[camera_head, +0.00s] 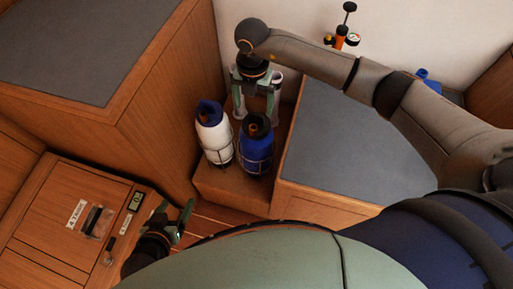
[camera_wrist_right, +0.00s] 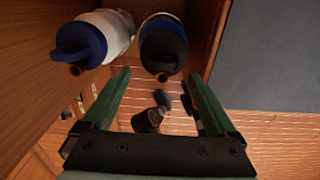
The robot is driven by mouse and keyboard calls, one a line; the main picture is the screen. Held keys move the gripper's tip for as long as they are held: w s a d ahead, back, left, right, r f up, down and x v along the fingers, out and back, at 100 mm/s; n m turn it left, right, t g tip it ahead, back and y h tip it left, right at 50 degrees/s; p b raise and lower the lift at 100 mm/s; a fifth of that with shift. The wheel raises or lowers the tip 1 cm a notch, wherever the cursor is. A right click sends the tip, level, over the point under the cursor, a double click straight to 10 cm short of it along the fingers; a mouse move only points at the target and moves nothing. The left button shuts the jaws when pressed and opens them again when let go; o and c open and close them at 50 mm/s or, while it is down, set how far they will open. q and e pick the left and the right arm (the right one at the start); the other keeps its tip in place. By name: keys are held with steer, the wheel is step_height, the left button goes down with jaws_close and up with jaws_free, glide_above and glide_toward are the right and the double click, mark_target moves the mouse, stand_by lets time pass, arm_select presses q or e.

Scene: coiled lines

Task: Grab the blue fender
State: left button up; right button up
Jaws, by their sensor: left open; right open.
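The blue fender (camera_head: 257,158) stands upright in a wire holder, its dark top end facing up. In the right wrist view the blue fender (camera_wrist_right: 164,48) lies just beyond the fingertips, between their lines. My right gripper (camera_head: 255,112) is open and empty, appearing right behind or above the fender's top; it also shows in the wrist view (camera_wrist_right: 160,80). I cannot tell the exact gap; no finger clearly touches the fender. A white fender with a blue top (camera_head: 216,142) stands close on its left. My left gripper (camera_head: 184,222) is open and empty at lower left.
The holders stand on a low wooden ledge (camera_head: 232,199) in a narrow gap. A wooden cabinet with a grey top (camera_head: 85,45) rises on the left, a grey-cushioned bench (camera_head: 330,150) on the right. A panelled wooden locker (camera_head: 62,215) is at lower left.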

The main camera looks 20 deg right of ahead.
mark_target(256, 113)
steer(key=f, duration=0.6)
steer(key=shift+s+d+f+b, duration=0.15)
steer(key=shift+d+f+b, duration=0.05)
steer(key=shift+d+b, duration=0.1)
steer(key=shift+c, duration=0.2)
jaws_close()
stand_by(0.3)
steer(key=shift+r, duration=0.1)
